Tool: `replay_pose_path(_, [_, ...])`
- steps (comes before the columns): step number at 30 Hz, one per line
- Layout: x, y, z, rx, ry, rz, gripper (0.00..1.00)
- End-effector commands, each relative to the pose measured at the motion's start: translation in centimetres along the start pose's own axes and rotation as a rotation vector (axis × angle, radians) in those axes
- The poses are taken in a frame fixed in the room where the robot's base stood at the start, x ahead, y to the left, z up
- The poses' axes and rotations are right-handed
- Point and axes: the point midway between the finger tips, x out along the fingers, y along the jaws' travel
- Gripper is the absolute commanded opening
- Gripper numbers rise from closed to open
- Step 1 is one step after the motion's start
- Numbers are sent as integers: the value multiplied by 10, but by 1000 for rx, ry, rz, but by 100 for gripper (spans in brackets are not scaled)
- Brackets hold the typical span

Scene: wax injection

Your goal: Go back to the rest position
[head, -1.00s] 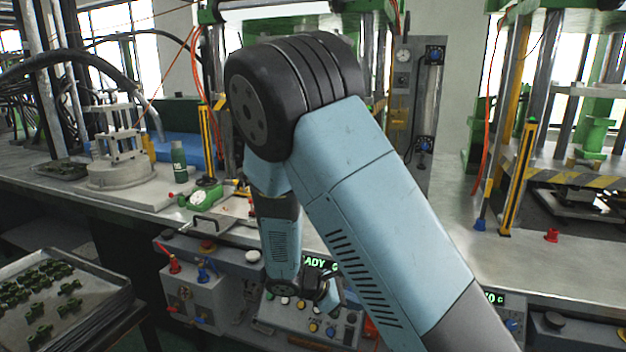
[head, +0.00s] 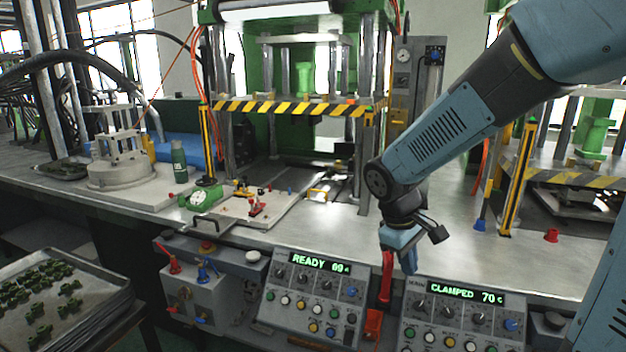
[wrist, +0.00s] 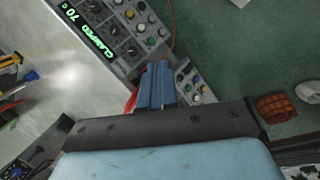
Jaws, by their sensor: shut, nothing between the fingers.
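My gripper (head: 408,262) hangs at the end of my blue and black arm, above the front edge of the bench, between the two control panels. In the wrist view its blue fingers (wrist: 156,84) are together and hold nothing. The left control panel (head: 312,298) shows READY 69 and the right control panel (head: 462,322) shows CLAMPED 70. The right panel also shows at the upper left of the wrist view (wrist: 112,28). A red handle (head: 387,277) stands just left of the gripper; I cannot tell if they touch.
A press with a striped guard bar (head: 290,107) stands behind the left panel, and another press (head: 582,180) stands at right. A tray (head: 105,312) of green parts is at lower left. The bench between the presses is mostly clear.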

Motion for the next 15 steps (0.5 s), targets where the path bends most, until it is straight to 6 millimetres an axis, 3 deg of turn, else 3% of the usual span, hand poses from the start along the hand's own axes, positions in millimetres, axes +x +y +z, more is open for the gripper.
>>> replay_pose_path(15, [-75, 4, 83, 442, 290, -90, 0])
